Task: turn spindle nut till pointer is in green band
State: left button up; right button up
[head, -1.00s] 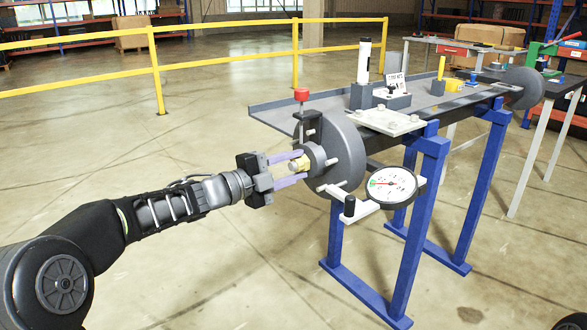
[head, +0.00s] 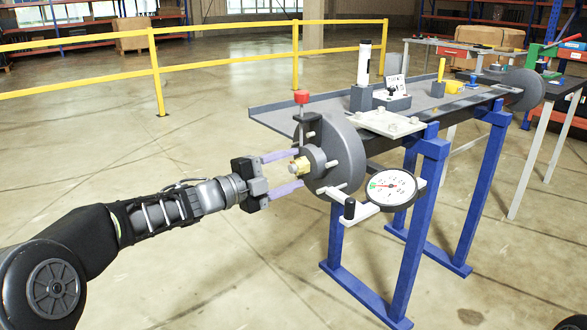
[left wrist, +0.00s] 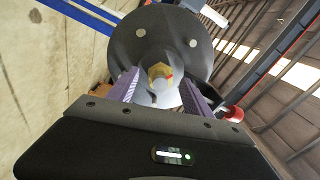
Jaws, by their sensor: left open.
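The brass spindle nut (head: 299,166) sits at the centre of the grey round flange (head: 350,155) on the end of the blue-legged bench. In the left wrist view the nut (left wrist: 160,72) lies between the two purple fingers, ahead of them. My left gripper (head: 287,174) is open, its fingers apart on either side of the nut's axis and short of the flange. The dial gauge (head: 390,187) has a white face with a green band at its left. Its pointer seems to lie near that band; whether inside is too small to tell. My right gripper is not in view.
A red-knobbed post (head: 301,97) stands above the flange, and a black-knobbed crank (head: 349,207) juts out below it. The bench top (head: 275,114) carries a white cylinder and blocks. A yellow railing (head: 220,58) runs behind. The floor at left is clear.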

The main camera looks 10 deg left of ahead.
pick_arm(q)
jog(key=v, duration=0.6)
jog(key=shift+s+a+p, duration=0.15)
jog(key=shift+s+p, duration=0.1)
jog(key=shift+p, duration=0.1)
notch_tip(320, 180, down, 17)
jog(key=w+a+n+y, duration=0.25)
jog(key=n+y, duration=0.45)
jog(key=n, duration=0.8)
jog(key=s+d+f+n+g, duration=0.25)
jog(key=s+f, duration=0.35)
jog(key=f, duration=0.3)
jog(key=s+d+f+n+g+y, duration=0.1)
jog(key=s+d+f+n+g, duration=0.25)
jog(key=f, duration=0.65)
jog(key=s+d+f+n+g, duration=0.1)
jog(key=s+d+f+n, duration=0.15)
jog(key=s+f, duration=0.55)
jog(key=s+d+f+n+g, duration=0.1)
jog(key=s+d+f+g, duration=0.3)
jog(key=s, duration=0.6)
jog(key=s+d+f+n+g, duration=0.15)
jog(key=s+d+f, duration=0.25)
jog(key=s+f, duration=0.4)
notch_tip(320, 180, up, 25)
jog(key=s+d+m+p, duration=0.1)
jog(key=s+p, duration=0.1)
jog(key=p, duration=2.2)
jog(key=shift+r+h, duration=0.2)
jog(key=shift+h, duration=0.1)
